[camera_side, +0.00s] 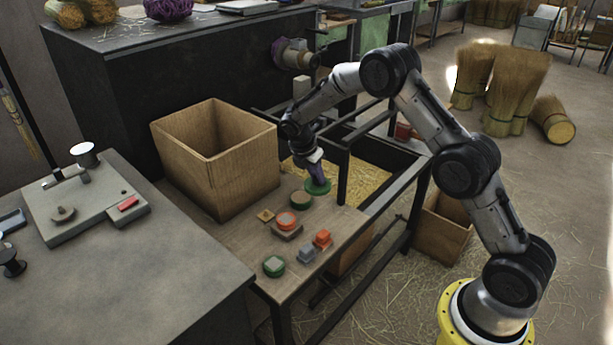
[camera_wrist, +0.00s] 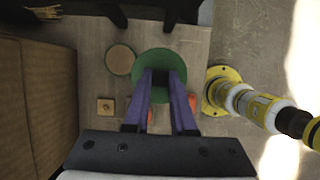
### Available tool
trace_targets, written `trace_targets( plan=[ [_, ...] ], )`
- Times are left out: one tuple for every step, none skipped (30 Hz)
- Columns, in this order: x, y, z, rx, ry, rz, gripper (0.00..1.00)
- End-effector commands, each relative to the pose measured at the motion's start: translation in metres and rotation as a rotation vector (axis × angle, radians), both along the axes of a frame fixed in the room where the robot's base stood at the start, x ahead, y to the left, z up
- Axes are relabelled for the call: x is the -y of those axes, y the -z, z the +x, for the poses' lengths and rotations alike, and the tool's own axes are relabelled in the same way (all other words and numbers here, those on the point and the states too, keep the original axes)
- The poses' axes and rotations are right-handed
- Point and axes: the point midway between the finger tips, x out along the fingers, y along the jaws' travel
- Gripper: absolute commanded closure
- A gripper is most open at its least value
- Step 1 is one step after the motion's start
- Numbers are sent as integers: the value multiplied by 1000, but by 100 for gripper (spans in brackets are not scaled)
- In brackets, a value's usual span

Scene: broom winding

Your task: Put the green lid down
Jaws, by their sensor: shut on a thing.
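The green lid (camera_side: 318,188) is a flat round disc. It is under my gripper (camera_side: 316,170), above the far end of the small wooden table. In the wrist view the green lid (camera_wrist: 180,60) lies below the purple fingers of my gripper (camera_wrist: 161,78), which are shut on its middle. I cannot tell whether its underside touches the table. A round tan-topped, green-sided piece (camera_side: 300,200) stands close beside it; its tan top also shows in the wrist view (camera_wrist: 120,60).
A tall wooden box (camera_side: 215,165) stands at the left. Dark frame bars rise nearby.

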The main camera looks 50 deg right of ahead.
Motion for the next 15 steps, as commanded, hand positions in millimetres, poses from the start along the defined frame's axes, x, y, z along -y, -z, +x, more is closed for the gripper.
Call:
trace_targets(
  plan=[
    [-3, -5, -9, 0, -2, 0, 100],
    [-4, -8, -14, 1, -3, 0, 100],
    [-5, -11, -20, 2, -2, 0, 100],
    [-7, -12, -24, 1, -2, 0, 100],
    [-8, -14, -28, 1, -2, 0, 100],
    [-9, -15, -33, 0, -2, 0, 100],
    [-9, -17, -35, 1, -2, 0, 100],
    [-10, -18, -38, 1, -2, 0, 100],
    [-11, -20, -41, 2, -1, 0, 100],
    [-11, -21, -43, 2, -1, 0, 100],
    [-12, -21, -45, 2, 0, 0, 100],
    [-12, -22, -47, 5, 3, 0, 100],
    [-13, -22, -47, 9, 8, 0, 100],
    [-13, -22, -47, 18, 14, 0, 100],
    [-13, -19, -50, 23, 21, 0, 100]
  ],
)
